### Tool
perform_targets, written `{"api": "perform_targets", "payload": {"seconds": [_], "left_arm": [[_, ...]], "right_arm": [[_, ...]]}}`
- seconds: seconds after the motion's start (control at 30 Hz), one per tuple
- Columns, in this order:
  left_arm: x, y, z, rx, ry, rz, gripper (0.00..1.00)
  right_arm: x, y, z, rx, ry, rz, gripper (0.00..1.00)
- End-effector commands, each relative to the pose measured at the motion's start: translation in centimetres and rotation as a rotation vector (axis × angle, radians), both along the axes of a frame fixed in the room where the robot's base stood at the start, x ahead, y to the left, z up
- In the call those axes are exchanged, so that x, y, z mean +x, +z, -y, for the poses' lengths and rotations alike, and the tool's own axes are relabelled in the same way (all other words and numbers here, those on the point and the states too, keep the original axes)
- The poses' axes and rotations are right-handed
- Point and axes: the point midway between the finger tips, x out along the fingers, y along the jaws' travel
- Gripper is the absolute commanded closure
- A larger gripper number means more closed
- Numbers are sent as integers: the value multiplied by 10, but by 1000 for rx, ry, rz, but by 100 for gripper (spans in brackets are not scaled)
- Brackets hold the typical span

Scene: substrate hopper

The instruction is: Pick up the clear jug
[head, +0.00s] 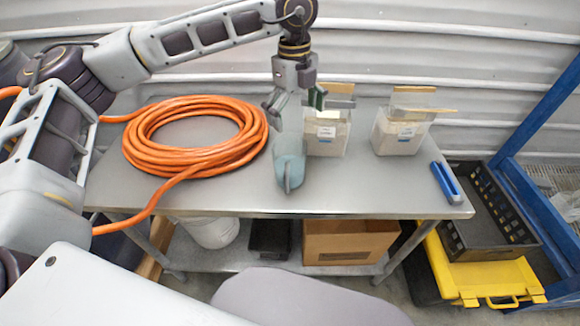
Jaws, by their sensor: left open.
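The clear jug (289,165) stands near the front middle of the metal table (365,190). It is see-through with a bluish tint, and a handle-like ridge faces me. My left gripper (293,103) points down from above, with its fingers spread on either side of the jug's upper part. The jug's top is partly hidden by the gripper, and I cannot tell whether the fingers touch it. My right gripper is out of view.
A coiled orange hose (195,165) lies left of the jug. Two clear containers with pale contents (328,138) (398,135) stand behind and to the right. A blue tool (446,183) lies near the right edge. A black crate (490,215) sits on a yellow case (490,280) beyond.

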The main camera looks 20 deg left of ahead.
Motion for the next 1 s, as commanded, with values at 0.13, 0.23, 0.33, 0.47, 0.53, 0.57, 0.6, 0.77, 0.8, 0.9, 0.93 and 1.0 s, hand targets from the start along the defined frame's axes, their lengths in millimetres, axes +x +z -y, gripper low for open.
{"api": "perform_targets", "payload": {"seconds": [0.13, 0.23, 0.33, 0.47, 0.53, 0.57, 0.6, 0.77, 0.8, 0.9, 0.93, 1.0], "left_arm": [[3, 6, -14, 43, 36, 9, 0], [4, 7, -15, 47, 40, 10, 0], [4, 6, -15, 47, 40, 9, 0], [3, 6, -15, 46, 39, 9, 0], [3, 5, -15, 46, 39, 9, 0], [3, 4, -15, 46, 38, 8, 0], [3, 2, -15, 46, 38, 7, 0], [3, -12, -15, 46, 39, 5, 0], [3, -16, -15, 46, 39, 5, 0], [3, -29, -15, 46, 39, 6, 0], [3, -33, -15, 46, 39, 6, 0], [3, -42, -14, 45, 38, 6, 0]], "right_arm": [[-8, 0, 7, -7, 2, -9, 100], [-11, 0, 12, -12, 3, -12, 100], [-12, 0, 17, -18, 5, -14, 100], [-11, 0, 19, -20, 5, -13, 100], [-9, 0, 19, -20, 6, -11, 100], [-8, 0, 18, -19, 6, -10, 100], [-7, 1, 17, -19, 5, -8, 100], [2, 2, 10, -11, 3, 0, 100], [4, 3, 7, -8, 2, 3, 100], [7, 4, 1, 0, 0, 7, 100], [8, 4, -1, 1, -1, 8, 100], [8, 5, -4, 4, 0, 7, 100]]}}
